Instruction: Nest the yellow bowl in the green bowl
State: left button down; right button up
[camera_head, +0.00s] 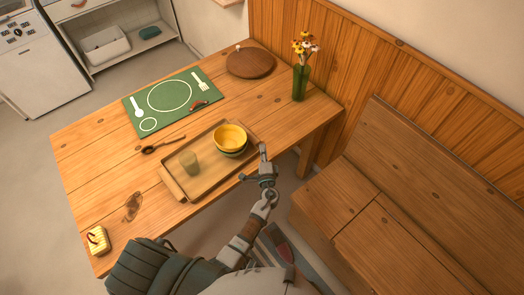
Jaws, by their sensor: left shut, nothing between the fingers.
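The yellow bowl (229,136) sits upright in the grey-green bowl, near the right end of a wooden tray (180,187). Only a strip of the green bowl (234,154) shows below the yellow one, so how deep the yellow bowl sits is hidden. My left gripper (261,168) is just right of the bowls, beyond the tray's near right side. It is shut and empty, and appears apart from both bowls. My right gripper is not in view.
A dark spoon (163,145), glasses (133,206) and a yellow item (97,240) lie on the table. Behind are a green placemat (146,122), a round board (250,63) and a flower vase (300,82). A wooden bench (330,195) stands right.

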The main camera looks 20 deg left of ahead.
aim_at(246, 138)
pick_arm(q)
jog(key=x, duration=0.3)
jog(key=a+x, duration=0.1)
jog(key=x, duration=0.3)
jog(key=shift+a, duration=0.1)
jog(key=shift+s+a+p, duration=0.85)
jog(key=shift+s+a, duration=0.3)
jog(key=shift+s, duration=0.1)
jog(key=shift+s+d, duration=0.1)
jog(key=shift+s, duration=0.1)
jog(key=shift+d, duration=0.25)
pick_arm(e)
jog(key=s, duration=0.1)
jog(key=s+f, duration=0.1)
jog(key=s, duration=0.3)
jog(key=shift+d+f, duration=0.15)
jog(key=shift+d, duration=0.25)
pick_arm(q)
jog(key=shift+a, duration=0.15)
jog(key=shift+s+a+f, duration=0.15)
jog(key=shift+s+a, duration=0.45)
jog(key=shift+a, duration=0.35)
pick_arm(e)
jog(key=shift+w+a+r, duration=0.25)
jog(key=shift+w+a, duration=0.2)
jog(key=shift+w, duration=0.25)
